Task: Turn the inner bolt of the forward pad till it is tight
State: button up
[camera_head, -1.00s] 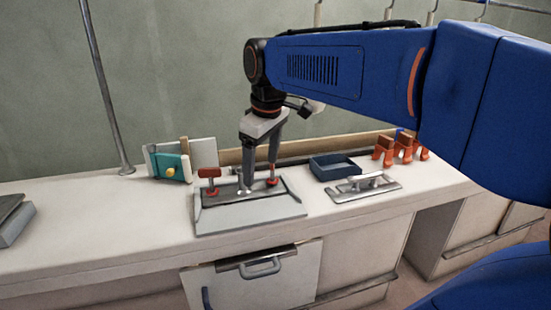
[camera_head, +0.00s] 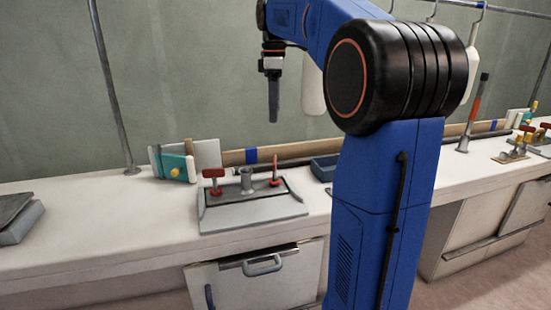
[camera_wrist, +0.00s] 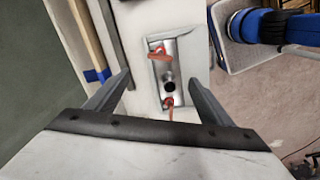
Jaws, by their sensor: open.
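A grey pad (camera_head: 252,213) lies on the white bench, with a grey hollow post (camera_head: 246,181) at its middle. A bolt with a red handle stands on either side: the left bolt (camera_head: 214,183) shows its handle broadside, the right bolt (camera_head: 275,169) shows it narrow, nearly edge-on. In the wrist view, the pad's metal plate (camera_wrist: 158,84) has one handle (camera_wrist: 160,58) beyond the post and another (camera_wrist: 169,110) nearer. My gripper (camera_head: 273,118) is open and empty, high above the pad; it also shows in the wrist view (camera_wrist: 158,76). I cannot tell which bolt is the inner one.
A teal block with a yellow knob (camera_head: 174,173) stands behind left. A metal pole (camera_head: 112,90) rises from the bench. Another fitting with red handles (camera_head: 520,140) is far right. A grey box (camera_head: 18,222) sits far left.

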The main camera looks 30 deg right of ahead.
aim_at(274, 158)
notch_tip(274, 158, down, 17)
dwell(0.6)
jog(key=c, duration=1)
